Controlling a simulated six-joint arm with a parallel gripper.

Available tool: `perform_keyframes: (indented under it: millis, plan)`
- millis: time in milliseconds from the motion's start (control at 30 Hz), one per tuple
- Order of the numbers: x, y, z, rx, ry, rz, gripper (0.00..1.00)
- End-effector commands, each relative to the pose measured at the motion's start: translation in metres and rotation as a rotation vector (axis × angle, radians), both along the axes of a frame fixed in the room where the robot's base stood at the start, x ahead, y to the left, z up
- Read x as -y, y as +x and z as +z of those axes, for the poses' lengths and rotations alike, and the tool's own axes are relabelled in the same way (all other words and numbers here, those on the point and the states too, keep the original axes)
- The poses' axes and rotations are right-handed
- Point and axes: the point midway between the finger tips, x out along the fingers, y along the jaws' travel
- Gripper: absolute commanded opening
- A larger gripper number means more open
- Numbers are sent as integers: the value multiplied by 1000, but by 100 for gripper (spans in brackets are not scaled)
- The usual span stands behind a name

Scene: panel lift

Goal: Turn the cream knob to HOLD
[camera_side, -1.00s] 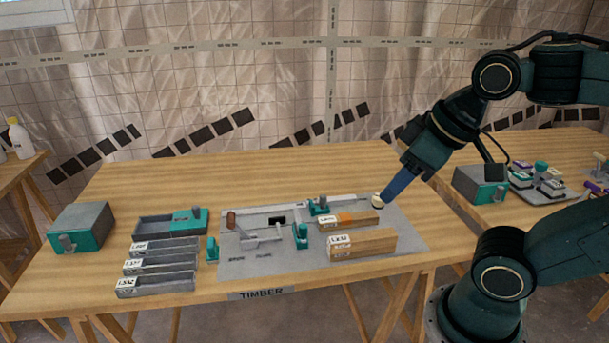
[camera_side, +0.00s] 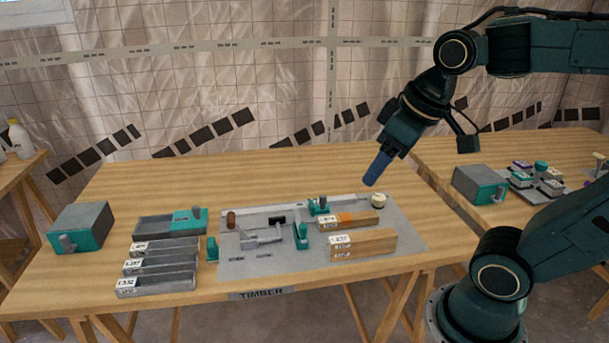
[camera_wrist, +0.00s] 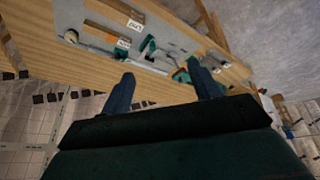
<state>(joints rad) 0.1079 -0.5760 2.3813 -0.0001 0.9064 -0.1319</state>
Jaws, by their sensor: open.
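The cream knob (camera_side: 378,200) stands at the back right of the grey panel (camera_side: 410,236) on the wooden table. In the wrist view a small pale round thing, likely the knob (camera_wrist: 71,36), shows at the panel's left edge. My gripper (camera_side: 369,184) is above and slightly left of the knob in the side view, apart from it. In the wrist view its two blue fingers (camera_wrist: 163,80) are spread with nothing between them. I cannot read a HOLD mark or the knob's setting.
Two wooden blocks (camera_side: 363,245) lie on the panel in front of the knob. A lever with a brown handle (camera_side: 231,219) and teal clamps (camera_side: 301,236) are further left. Grey trays (camera_side: 156,286) stand left of the panel. A teal box (camera_side: 480,184) is on the right table.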

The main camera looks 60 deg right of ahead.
Motion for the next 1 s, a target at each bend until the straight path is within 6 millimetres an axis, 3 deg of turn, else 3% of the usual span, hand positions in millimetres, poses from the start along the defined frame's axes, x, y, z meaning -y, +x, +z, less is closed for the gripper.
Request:
perform_keyframes:
  millis: [467, 767, 1000]
  plan:
    - [79, 78, -4, -148, -65, 28, 62]
    - [145, 114, -28, -237, -75, 56, 62]
    - [206, 132, -58, -303, -66, 82, 62]
